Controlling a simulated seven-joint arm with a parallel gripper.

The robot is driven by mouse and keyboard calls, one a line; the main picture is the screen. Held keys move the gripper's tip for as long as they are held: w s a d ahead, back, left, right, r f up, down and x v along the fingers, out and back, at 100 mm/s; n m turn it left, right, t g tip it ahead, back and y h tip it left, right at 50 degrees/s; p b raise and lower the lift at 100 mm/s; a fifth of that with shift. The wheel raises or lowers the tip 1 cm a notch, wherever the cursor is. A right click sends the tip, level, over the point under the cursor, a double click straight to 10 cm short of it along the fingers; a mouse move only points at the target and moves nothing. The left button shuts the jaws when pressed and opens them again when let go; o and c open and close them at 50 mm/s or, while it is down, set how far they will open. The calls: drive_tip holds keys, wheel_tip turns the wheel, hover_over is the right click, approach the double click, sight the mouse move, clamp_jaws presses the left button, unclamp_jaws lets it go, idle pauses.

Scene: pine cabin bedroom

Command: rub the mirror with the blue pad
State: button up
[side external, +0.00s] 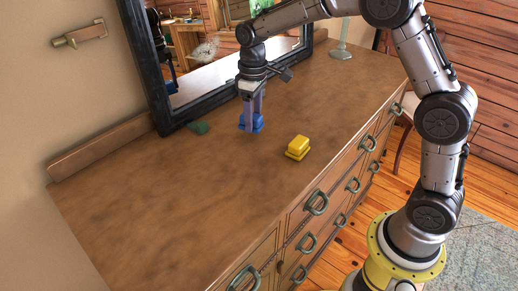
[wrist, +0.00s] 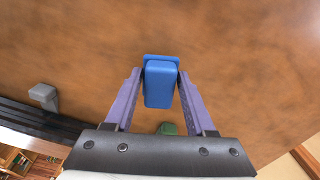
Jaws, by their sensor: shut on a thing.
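The blue pad (side external: 250,123) is on or just above the dresser top, in front of the mirror; I cannot tell whether it touches the wood. My gripper (side external: 253,112) points down and is shut on the blue pad, with one finger on each side of it. In the wrist view the pad (wrist: 160,84) sits between the purple fingertips (wrist: 160,78). The mirror (side external: 206,80) has a dark frame and leans at the back of the dresser. A whitish smudge shows on its glass, upper middle.
A yellow pad-like block (side external: 298,147) lies right of the blue pad on the dresser top (side external: 170,190). A small green thing (side external: 198,127) lies by the mirror's foot. A pale stand (side external: 342,50) is at the far end. The dresser's front left is clear.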

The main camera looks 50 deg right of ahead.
drive_tip(key=shift+w+d+t, duration=0.1)
drive_tip(key=shift+w+t, duration=0.05)
drive_tip(key=shift+t, duration=0.25)
drive_tip(key=w+t, duration=0.2)
drive_tip(key=w, duration=0.2)
drive_tip(key=w+m+t, duration=0.1)
drive_tip(key=w+t, duration=0.1)
drive_tip(key=w, duration=0.3)
drive_tip(key=shift+w+r+y, duration=0.15)
drive_tip(key=shift+y, duration=0.15)
drive_tip(key=w+r+m+t, duration=0.2)
drive_tip(key=w+r+t, duration=0.1)
drive_tip(key=r+t, duration=0.3)
wheel_tip(320, 180, up, 3)
drive_tip(key=shift+w+a+f, duration=0.2)
drive_tip(key=shift+w+a, duration=0.2)
drive_tip(key=shift+s+r, duration=0.1)
drive_tip(key=shift+r, duration=0.05)
drive_tip(key=shift+s+r+t, duration=1.15)
drive_tip(key=shift+s+t, duration=0.5)
drive_tip(key=shift+t, duration=1.35)
drive_tip(key=shift+w+a+f, duration=0.1)
drive_tip(key=shift+w, duration=1.4)
drive_tip(key=shift+w+a+f, duration=0.1)
drive_tip(key=shift+w, duration=1.4)
